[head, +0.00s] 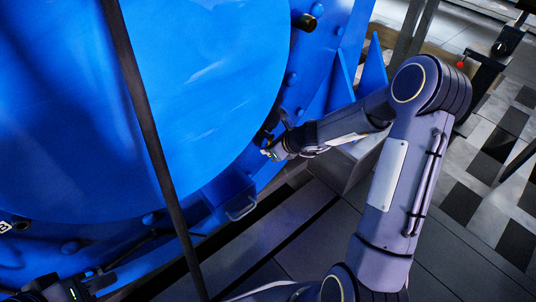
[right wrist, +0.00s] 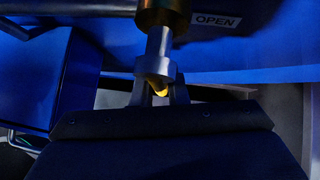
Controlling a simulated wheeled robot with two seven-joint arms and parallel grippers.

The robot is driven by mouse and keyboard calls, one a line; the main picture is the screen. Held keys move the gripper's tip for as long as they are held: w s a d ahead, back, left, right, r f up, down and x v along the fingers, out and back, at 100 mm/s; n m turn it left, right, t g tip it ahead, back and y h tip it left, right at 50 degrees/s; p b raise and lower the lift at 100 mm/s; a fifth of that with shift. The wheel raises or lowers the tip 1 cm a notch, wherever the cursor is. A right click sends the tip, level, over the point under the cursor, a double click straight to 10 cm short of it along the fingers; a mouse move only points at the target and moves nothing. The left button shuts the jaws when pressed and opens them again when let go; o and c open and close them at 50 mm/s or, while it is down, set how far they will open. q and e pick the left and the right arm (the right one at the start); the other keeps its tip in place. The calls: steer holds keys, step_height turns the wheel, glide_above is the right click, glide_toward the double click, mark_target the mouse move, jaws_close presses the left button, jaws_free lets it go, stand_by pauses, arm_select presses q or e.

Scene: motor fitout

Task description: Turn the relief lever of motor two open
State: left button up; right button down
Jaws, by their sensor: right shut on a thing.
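The big blue motor (head: 180,90) fills the left of the head view. My right gripper (head: 268,153) is at its lower right rim, where the arm hides the lever. In the right wrist view the relief lever (right wrist: 158,42) is a grey metal rod with a yellow tip (right wrist: 160,91), coming from a brass fitting (right wrist: 163,12). My right gripper (right wrist: 160,80) is shut on the lever near its yellow end. A white "OPEN" label (right wrist: 216,21) is right of the fitting. My left gripper (head: 88,282) is at the lower left corner; its jaws are too dark to read.
A dark strap or post (head: 150,130) crosses in front of the motor. A metal handle (head: 241,208) sticks out from the motor's base. A stand with a red knob (head: 460,65) is at the upper right. Tiled floor (head: 480,160) lies open at the right.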

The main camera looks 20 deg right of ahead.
steer(key=shift+d, duration=0.1)
stand_by(0.4)
steer(key=c, duration=1.4)
jaws_free()
steer(key=shift+c, duration=0.2)
steer(key=p+v, duration=0.3)
steer(key=v, duration=0.4)
steer(key=shift+s+r, duration=0.25)
steer(key=shift+d, duration=0.1)
